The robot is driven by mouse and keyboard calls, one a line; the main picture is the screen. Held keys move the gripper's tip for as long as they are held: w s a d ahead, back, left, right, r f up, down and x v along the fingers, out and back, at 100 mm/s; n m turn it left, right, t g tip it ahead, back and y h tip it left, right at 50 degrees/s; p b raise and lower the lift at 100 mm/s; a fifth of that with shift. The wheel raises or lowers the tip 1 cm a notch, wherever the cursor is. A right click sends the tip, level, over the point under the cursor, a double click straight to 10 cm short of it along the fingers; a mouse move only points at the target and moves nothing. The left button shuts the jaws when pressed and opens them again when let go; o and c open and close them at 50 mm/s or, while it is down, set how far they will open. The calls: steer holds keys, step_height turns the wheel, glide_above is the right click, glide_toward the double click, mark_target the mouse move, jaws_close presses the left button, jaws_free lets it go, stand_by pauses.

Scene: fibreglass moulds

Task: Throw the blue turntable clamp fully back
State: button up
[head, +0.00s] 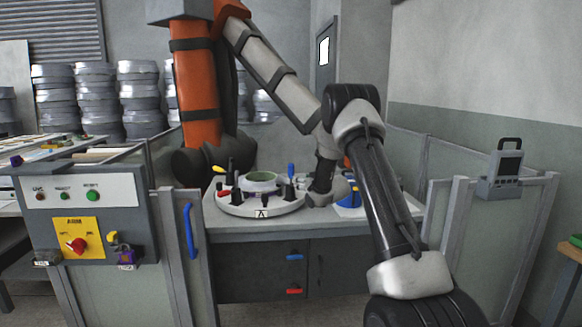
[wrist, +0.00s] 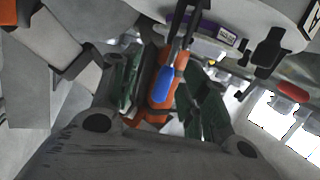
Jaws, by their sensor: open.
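The blue turntable clamp (head: 291,171) stands with its blue handle upright at the right part of the round grey turntable (head: 232,209). In the wrist view, the blue handle (wrist: 164,86) on its dark arms shows between my two fingers. My gripper (wrist: 163,92) is open, with dark green fingers on either side of the handle in the picture. I cannot tell whether either finger touches it. In the head view, my gripper (head: 322,187) is just right of the clamp, partly hard to make out. The turntable also shows in the wrist view (wrist: 255,14).
A green ring-shaped mould (head: 262,182) sits on the turntable, with red (head: 223,192), yellow and black clamps around it. An orange robot column (head: 196,85) stands behind. A control panel (head: 82,205) is at left. A fence (head: 480,235) stands at right.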

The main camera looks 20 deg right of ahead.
mark_target(293, 166)
steer(key=r, duration=0.1)
steer(key=w+a+r+t+y, duration=0.1)
steer(key=r, duration=0.1)
steer(key=r+t, duration=0.1)
steer(key=r, duration=0.1)
steer(key=shift+w+a+r, duration=0.15)
steer(key=shift+a, duration=0.1)
steer(key=w, duration=0.7)
steer(key=shift+w+a, duration=0.1)
steer(key=shift+a, duration=0.2)
steer(key=shift+c, duration=0.4)
jaws_close()
